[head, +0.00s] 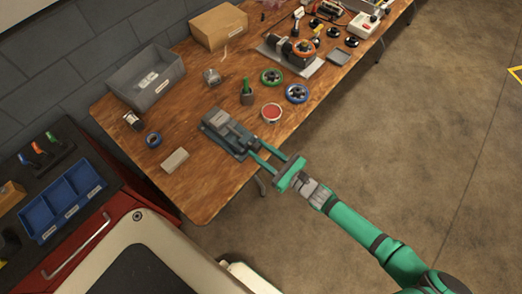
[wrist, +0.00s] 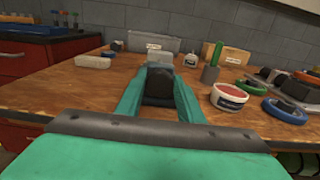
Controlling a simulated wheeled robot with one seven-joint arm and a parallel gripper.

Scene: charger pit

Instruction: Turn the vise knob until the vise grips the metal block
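The dark grey-blue vise (head: 238,146) sits on the near edge of the wooden table in the head view. A lighter grey block, which looks like the metal block (head: 222,118), lies at its jaws; whether it is gripped I cannot tell. My green gripper (head: 256,148) reaches the near end of the vise with its two long fingers apart. In the wrist view a dark part, likely the vise knob (wrist: 158,90), shows between the fingers. I cannot tell whether the fingers touch it. The fingers and dark part hide most of the vise there.
A pale block (head: 174,160) and blue ring (head: 153,139) lie left of the vise. A red-topped tub (head: 271,112), a green-handled item (head: 246,92) and a blue wheel (head: 297,93) stand to the right. A grey bin (head: 148,82) is behind. Open floor lies right of the table.

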